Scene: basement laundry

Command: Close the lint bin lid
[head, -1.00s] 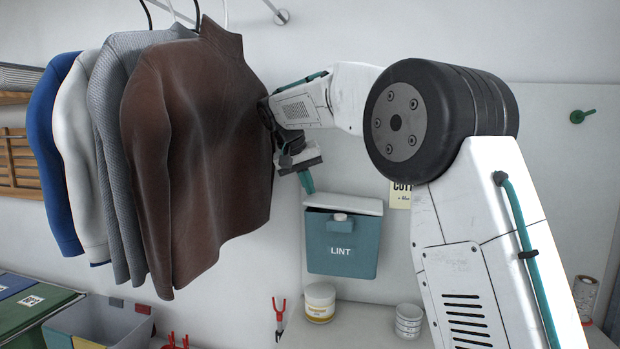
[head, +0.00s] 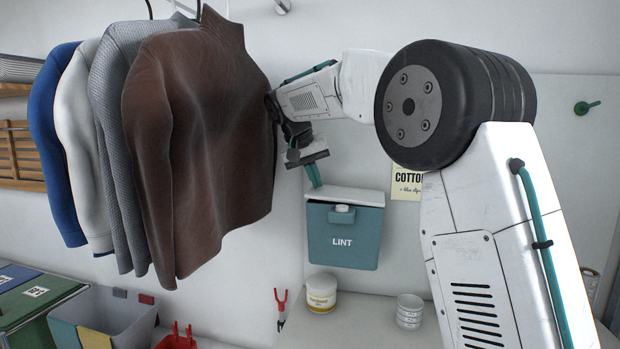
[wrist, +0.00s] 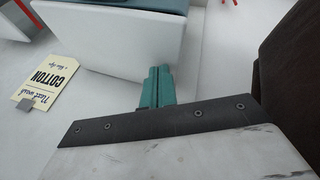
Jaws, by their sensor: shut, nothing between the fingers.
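The teal lint bin (head: 342,240) hangs on the wall, with LINT on its front. Its white lid (head: 350,195) stands raised at the back, with a dark gap and a small pale knob in front of it. My gripper (head: 315,181) points down at the lid's upper left corner, its teal fingers shut and empty. In the wrist view the shut fingers (wrist: 156,88) are close beside the edge of the white lid panel (wrist: 110,38), and part of the teal bin (wrist: 150,4) shows beyond. I cannot tell whether the fingers touch the lid.
A brown sweater (head: 200,150) hangs just left of my gripper, close to the wrist. A COTTON card (head: 406,184) is on the wall to the right.

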